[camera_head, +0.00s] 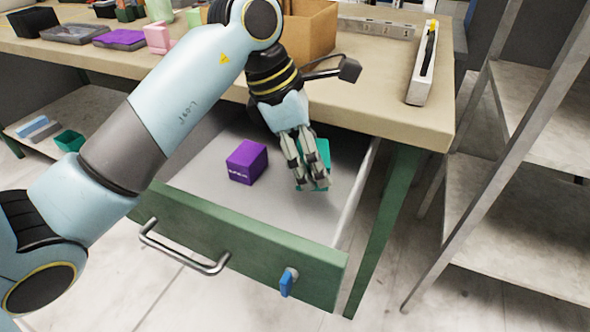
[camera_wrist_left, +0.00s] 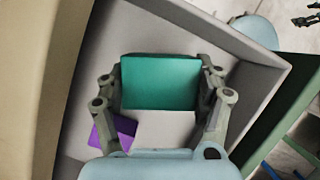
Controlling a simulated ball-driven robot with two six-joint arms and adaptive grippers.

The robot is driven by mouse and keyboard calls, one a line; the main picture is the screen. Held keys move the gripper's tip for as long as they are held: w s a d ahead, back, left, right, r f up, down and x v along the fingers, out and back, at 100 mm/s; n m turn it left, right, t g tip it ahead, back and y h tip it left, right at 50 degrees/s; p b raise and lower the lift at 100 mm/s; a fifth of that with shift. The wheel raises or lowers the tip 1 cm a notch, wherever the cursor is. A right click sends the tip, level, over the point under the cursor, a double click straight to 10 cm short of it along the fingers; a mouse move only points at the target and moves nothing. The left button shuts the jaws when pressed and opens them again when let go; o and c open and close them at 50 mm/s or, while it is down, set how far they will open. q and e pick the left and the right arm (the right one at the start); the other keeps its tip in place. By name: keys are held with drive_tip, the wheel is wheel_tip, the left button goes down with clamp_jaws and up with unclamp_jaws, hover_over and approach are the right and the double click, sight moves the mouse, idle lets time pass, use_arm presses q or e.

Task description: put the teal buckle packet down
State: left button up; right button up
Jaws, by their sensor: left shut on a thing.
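The teal buckle packet (camera_wrist_left: 160,82) is between the two fingers of my left gripper, which is shut on it. In the head view the packet (camera_head: 324,152) shows as a teal strip, partly hidden behind the fingers. My left gripper (camera_head: 313,182) points down into the open drawer (camera_head: 240,240). I cannot tell whether the packet touches the drawer floor. A purple box (camera_head: 247,162) stands in the drawer to the left of the gripper, and part of it shows in the left wrist view (camera_wrist_left: 114,130).
The green drawer front has a metal handle (camera_head: 185,250) and a blue key (camera_head: 287,282). The table top (camera_head: 370,95) overhangs the drawer's back. A cardboard box (camera_head: 308,30) and a level-like tool (camera_head: 423,65) lie on it. Metal shelves (camera_head: 520,150) stand at the right. The drawer's front floor is clear.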

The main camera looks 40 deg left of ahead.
use_arm(q)
wheel_tip(320, 180, down, 5)
drive_tip(key=shift+f+b, duration=0.1)
drive_tip(key=shift+b, duration=0.2)
drive_tip(key=shift+f, duration=0.1)
drive_tip(key=a, duration=0.1)
drive_tip(key=w+a, duration=0.2)
drive_tip(key=shift+a, duration=0.4)
drive_tip(key=shift+s+f, duration=0.1)
drive_tip(key=shift+f, duration=0.4)
drive_tip(key=shift+d, duration=0.15)
drive_tip(key=shift+f, duration=0.1)
use_arm(e)
drive_tip(key=shift+s+a+f, duration=0.1)
drive_tip(key=shift+s+f, duration=0.15)
drive_tip(key=shift+s, duration=0.25)
drive_tip(key=shift+s+a+f, duration=0.1)
drive_tip(key=shift+s+f, duration=0.1)
drive_tip(key=shift+s, duration=0.25)
use_arm(q)
drive_tip(key=shift+f, duration=0.1)
drive_tip(key=o, duration=1.3)
use_arm(e)
drive_tip(key=shift+f, duration=0.1)
